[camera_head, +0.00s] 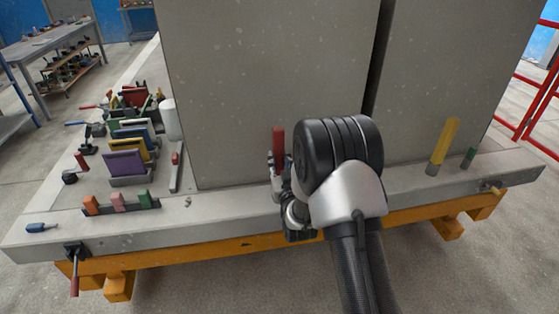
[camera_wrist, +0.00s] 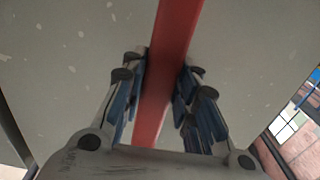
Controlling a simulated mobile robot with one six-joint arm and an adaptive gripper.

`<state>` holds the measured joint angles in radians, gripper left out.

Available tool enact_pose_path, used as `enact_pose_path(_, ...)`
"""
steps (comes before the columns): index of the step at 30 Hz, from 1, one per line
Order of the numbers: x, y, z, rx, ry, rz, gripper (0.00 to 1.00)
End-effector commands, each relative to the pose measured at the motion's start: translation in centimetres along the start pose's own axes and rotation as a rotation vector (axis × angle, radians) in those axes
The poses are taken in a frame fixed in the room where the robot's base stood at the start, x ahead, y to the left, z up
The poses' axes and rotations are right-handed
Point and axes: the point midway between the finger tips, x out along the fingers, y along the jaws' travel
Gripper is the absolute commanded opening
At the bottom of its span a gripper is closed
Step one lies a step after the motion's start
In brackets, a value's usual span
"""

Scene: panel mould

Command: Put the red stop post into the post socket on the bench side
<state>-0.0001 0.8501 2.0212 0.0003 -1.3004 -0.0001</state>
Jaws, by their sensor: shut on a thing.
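The red stop post (camera_head: 278,142) stands roughly upright in my gripper (camera_head: 279,172), in front of the grey panel near the bench's front edge. In the wrist view the red post (camera_wrist: 168,62) runs between the blue-padded fingers of my gripper (camera_wrist: 165,92), which are shut on it. My own arm covers the bench edge just right of the post. I cannot make out an empty post socket; part of the bench side is hidden behind my arm.
At left are a rack of coloured plates (camera_head: 125,164), small coloured blocks (camera_head: 117,201) and a red-handled clamp (camera_head: 74,268). Tall grey panels (camera_head: 270,80) stand close behind my gripper.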

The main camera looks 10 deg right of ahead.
Motion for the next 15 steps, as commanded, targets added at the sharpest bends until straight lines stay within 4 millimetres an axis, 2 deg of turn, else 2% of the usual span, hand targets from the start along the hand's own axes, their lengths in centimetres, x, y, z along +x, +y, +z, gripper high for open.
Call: enact_pose_path(15, 0.1, 0.0, 1.1, 0.0, 0.005, 0.0, 0.0)
